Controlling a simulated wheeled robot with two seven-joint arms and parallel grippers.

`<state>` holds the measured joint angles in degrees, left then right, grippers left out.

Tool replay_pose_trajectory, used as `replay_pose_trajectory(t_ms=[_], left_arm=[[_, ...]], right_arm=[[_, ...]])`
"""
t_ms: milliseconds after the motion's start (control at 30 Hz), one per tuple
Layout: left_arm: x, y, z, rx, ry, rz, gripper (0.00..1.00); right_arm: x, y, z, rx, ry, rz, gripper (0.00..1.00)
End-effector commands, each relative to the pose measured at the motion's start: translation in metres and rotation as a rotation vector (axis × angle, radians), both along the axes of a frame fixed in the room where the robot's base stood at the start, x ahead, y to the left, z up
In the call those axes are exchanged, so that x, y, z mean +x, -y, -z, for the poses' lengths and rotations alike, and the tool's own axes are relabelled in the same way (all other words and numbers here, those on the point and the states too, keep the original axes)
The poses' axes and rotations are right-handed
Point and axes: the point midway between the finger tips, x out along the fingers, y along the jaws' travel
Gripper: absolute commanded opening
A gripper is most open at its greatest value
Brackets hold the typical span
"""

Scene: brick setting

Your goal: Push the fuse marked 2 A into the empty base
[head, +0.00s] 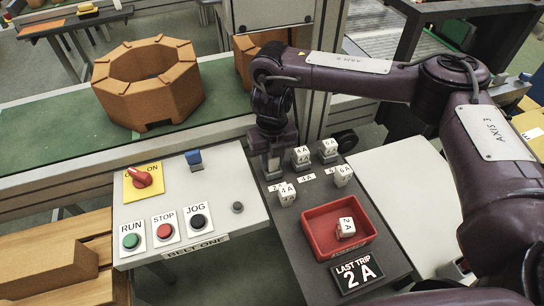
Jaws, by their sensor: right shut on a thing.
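My right gripper (271,168) points down at the back left of the dark fuse panel (300,232), beside the seated fuses. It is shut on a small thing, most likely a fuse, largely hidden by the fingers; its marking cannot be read. A label starting with 2 shows partly just in front of the fingers. I cannot see the base under them or tell whether the held thing touches it. A white fuse marked 2 A (347,226) lies tilted in the red tray (312,240). My left gripper is not in view.
Several white fuses marked 4 A (301,155) and 6 A (343,175) stand close around the gripper. A LAST TRIP 2 A sign (357,273) stands in front of the tray. A switch panel (228,217) is at left; an orange octagonal ring (115,100) lies behind.

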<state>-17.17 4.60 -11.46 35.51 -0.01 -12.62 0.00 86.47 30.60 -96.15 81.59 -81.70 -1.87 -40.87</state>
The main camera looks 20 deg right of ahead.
Motion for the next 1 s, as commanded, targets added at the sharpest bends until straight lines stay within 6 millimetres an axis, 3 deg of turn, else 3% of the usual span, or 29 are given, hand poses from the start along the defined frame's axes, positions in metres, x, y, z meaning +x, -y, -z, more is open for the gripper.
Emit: replay_pose_trajectory(t_ms=[267,300,467,767,1000], left_arm=[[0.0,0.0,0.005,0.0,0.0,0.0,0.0],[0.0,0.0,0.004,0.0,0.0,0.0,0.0],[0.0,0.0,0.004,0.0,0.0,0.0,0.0],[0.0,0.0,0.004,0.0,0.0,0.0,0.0],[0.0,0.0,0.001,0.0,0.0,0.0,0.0]], right_arm=[[0.0,0.0,0.008,0.001,0.0,0.0,0.04],[0.0,0.0,0.007,0.001,0.0,0.0,0.32],[0.0,0.0,0.007,0.0,0.0,0.0,0.53],[0.0,0.0,0.004,0.0,0.0,-0.001,0.53],[0.002,0.0,-0.032,0.0,0.005,-0.002,0.53]])
